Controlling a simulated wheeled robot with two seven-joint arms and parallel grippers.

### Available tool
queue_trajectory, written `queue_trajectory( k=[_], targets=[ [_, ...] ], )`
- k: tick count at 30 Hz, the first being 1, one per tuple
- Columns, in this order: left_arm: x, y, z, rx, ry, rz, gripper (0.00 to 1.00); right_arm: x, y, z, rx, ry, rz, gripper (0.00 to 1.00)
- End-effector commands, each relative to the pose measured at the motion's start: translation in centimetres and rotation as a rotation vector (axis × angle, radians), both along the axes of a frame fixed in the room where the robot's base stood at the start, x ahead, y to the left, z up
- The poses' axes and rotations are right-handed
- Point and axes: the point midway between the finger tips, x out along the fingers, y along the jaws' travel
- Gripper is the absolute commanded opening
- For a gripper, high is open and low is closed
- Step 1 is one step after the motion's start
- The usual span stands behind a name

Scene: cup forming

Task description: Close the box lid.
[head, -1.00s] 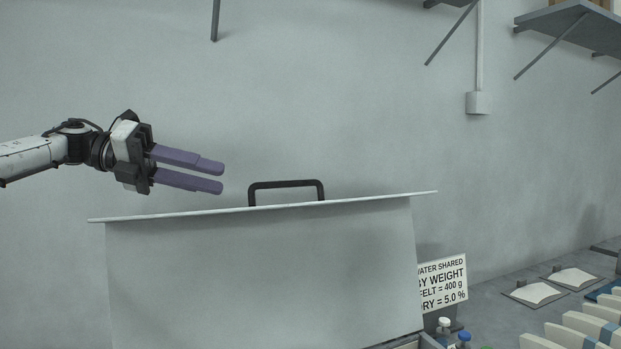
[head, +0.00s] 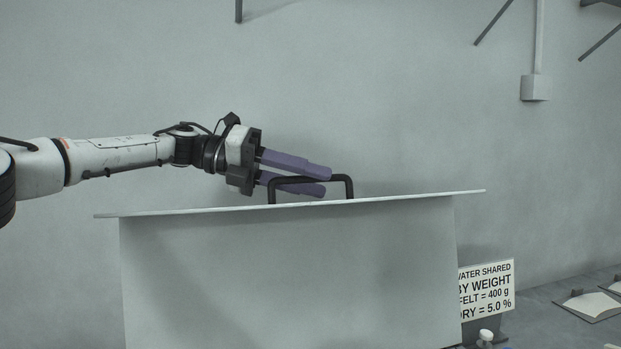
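The box lid (head: 290,270) is a large pale grey panel standing raised, nearly upright, and filling the lower middle of the head view. A thin edge strip runs along its top. A black handle (head: 350,187) rises from that top edge. My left gripper (head: 326,183) reaches in from the left at the handle, with its two purple fingers apart. The handle's top bar passes between the fingers, and its left post shows in front of the lower finger. I cannot tell whether either finger touches the handle. The box body is hidden or below the view. My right gripper is not in view.
A sign with weights (head: 487,289) stands just right of the lid. A white-capped bottle (head: 486,336) stands below it. White pads (head: 592,305) lie on the grey surface at the lower right. The wall behind is bare around the arm.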

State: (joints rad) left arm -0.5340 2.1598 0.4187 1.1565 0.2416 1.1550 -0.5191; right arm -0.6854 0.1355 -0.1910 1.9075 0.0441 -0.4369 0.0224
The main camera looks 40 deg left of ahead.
Motion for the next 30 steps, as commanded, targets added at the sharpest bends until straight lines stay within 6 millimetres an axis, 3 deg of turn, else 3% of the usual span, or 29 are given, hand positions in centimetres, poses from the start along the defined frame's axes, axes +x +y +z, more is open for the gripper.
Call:
queue_trajectory(
  k=[8,13,23,30],
  targets=[
    [0.1,-0.1,-0.1,0.0,0.0,0.0,0.3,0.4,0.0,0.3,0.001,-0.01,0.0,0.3],
    [0.1,-0.1,0.0,0.001,-0.001,0.0,0.01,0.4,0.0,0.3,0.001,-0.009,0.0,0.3],
    [-0.1,-0.1,0.0,0.002,-0.004,0.001,0.0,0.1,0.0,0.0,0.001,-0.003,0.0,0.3],
    [-1.5,-0.1,0.0,0.025,-0.027,0.016,0.0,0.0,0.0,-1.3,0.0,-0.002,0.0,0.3]
  ],
)
